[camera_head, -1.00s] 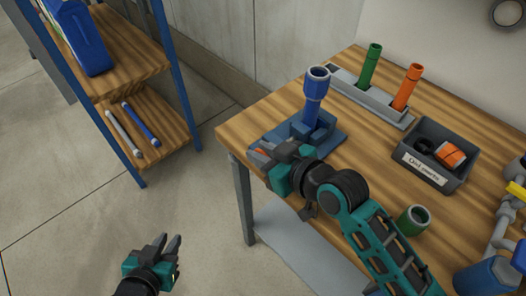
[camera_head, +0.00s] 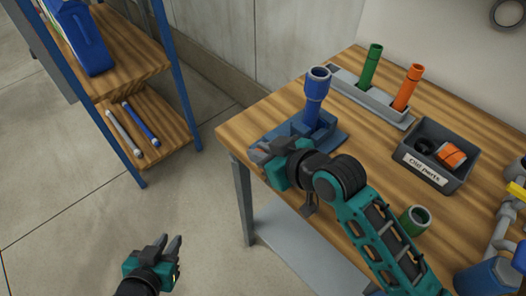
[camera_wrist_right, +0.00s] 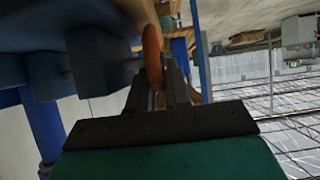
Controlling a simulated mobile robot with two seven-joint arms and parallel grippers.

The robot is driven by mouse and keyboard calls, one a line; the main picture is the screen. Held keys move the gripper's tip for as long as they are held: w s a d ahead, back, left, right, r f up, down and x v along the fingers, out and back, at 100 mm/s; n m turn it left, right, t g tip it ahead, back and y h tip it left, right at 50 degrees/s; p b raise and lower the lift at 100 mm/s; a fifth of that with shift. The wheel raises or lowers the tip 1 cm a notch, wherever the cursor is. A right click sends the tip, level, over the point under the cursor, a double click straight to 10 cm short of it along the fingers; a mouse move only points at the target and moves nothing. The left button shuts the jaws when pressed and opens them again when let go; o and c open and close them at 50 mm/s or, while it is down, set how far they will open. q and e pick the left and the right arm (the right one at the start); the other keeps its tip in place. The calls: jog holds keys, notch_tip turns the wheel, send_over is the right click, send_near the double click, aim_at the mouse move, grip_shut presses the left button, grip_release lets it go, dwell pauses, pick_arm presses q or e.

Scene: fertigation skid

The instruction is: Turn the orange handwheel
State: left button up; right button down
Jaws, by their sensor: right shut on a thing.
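The orange handwheel (camera_wrist_right: 152,55) shows edge-on in the right wrist view, between the fingers of my right gripper (camera_wrist_right: 160,85). It sits on a short shaft out of a dark blue vise-like fixture (camera_head: 325,136) at the table's near left edge. In the head view, my right gripper (camera_head: 262,152) is at the fixture's front left side and hides the wheel. It is shut on the wheel. A blue tube (camera_head: 316,95) stands upright in the fixture. My left gripper (camera_head: 169,245) is open and empty over the floor, away from the table.
A grey rack (camera_head: 345,88) holds a green tube (camera_head: 369,66) and an orange tube (camera_head: 408,88). A labelled grey bin (camera_head: 447,183) holds old parts. A green ring-shaped part (camera_head: 413,220) stands near my right arm. A blue-framed shelf (camera_head: 186,90) stands left, with open floor between.

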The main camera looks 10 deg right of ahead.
jog(key=shift+w+a+g+h, duration=0.15)
jog(key=shift+w+g+h, duration=0.1)
jog(key=shift+g+h, duration=0.6)
jog(key=shift+w+a+f+g+h, duration=0.1)
jog(key=shift+g+h, duration=0.3)
jog(key=shift+g, duration=0.3)
jog(key=shift+w+a+f+g+h, duration=0.1)
jog(key=shift+g+h, duration=0.25)
jog(key=shift+g, duration=0.3)
jog(key=c, duration=1.4)
grip_release()
jog(key=shift+c, duration=0.2)
jog(key=v, duration=1.3)
jog(key=shift+w, duration=0.1)
